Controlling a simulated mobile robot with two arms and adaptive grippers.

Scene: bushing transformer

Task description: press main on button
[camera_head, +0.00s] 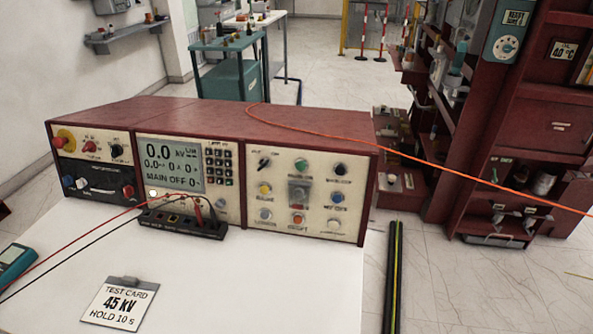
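A red test console (230,120) stands at the back of the white table, its front panels facing me. The display (172,162) reads 0.0 kV and "MAIN OFF". The right-hand panel (282,232) carries a green button (301,165), a yellow button (265,189), a blue button (337,197), an orange-red button (297,220) and other knobs. Their small labels are too blurred to read surely, so I cannot tell which is main on. Neither of my grippers is in view.
A black terminal box (180,222) with red and black leads sits before the console. A test card (120,304) reading 45 kV, hold 10 s, lies on the white table (270,290). An orange cable (440,166) runs right from the console top. The table before the right panel is clear.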

